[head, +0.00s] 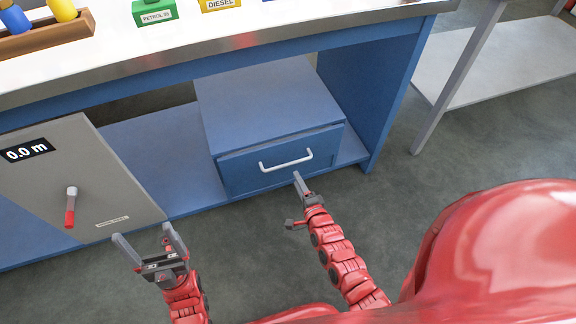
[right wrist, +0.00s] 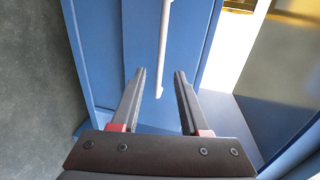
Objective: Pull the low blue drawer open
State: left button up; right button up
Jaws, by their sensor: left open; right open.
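The low blue drawer (head: 235,176) sits in a blue cabinet under the bench in the head view. Its front looks closed, with a white bar handle (head: 287,162) across it. My right gripper (head: 294,200) is open and empty, just in front of and below the handle. In the right wrist view, the drawer front (right wrist: 140,30) fills the middle, and the handle (right wrist: 163,40) runs between the open fingers (right wrist: 160,72) in the picture. I cannot tell whether the fingertips reach around it. My left gripper (head: 142,231) is open and empty, low at the left.
A grey panel (head: 85,165) with a red-handled lever (head: 70,205) and a "0.0 m" display stands left of the drawer. The bench top (head: 110,50) above carries a green "PETROL" block (head: 153,10) and a yellow "DIESEL" block (head: 218,4). The floor before the drawer is clear.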

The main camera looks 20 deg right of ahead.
aim_at(289, 164)
jog(key=shift+b+x, duration=1.15)
jog(key=shift+x, duration=3.65)
jog(key=shift+r, duration=0.1)
grip_shut()
